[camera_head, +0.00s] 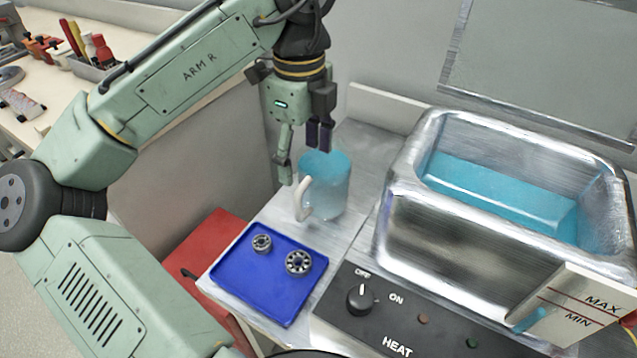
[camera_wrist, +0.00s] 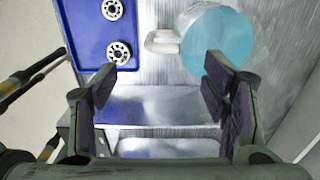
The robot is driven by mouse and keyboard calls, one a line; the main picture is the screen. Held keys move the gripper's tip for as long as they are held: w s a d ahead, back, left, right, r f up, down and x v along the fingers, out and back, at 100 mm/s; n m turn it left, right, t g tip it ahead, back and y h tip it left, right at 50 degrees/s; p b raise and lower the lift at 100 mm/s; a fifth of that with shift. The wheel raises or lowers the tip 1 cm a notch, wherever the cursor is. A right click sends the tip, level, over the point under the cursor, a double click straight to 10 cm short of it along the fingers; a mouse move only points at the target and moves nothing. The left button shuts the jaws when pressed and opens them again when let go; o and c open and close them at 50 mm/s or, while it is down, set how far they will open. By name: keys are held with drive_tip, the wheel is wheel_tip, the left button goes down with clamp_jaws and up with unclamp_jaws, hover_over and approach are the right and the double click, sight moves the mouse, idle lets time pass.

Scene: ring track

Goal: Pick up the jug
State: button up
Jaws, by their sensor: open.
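The jug (camera_head: 326,188) is a clear vessel with blue liquid and a pale handle (camera_head: 304,199). It stands upright on the metal bench behind the blue tray. The handle points toward the front left. My gripper (camera_head: 303,165) hangs from above at the jug's left and back side, open and empty. In the wrist view the jug (camera_wrist: 222,45) is at the upper right, its handle (camera_wrist: 161,41) pointing left. The fingertips (camera_wrist: 168,72) are spread wide; the right one overlaps the jug's lower edge in the picture. I cannot tell whether it touches.
A blue tray (camera_head: 248,283) holding two metal bearings (camera_head: 299,262) lies in front of the jug. A metal tank (camera_head: 420,215) of blue liquid stands close on the right, with a heat control panel (camera_head: 400,325) in front. A wall is behind.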

sight(303, 183)
drive_tip(key=f, duration=0.7)
drive_tip(key=shift+w+f, duration=0.3)
drive_tip(key=shift+c, duration=0.2)
clamp_jaws()
idle(0.5)
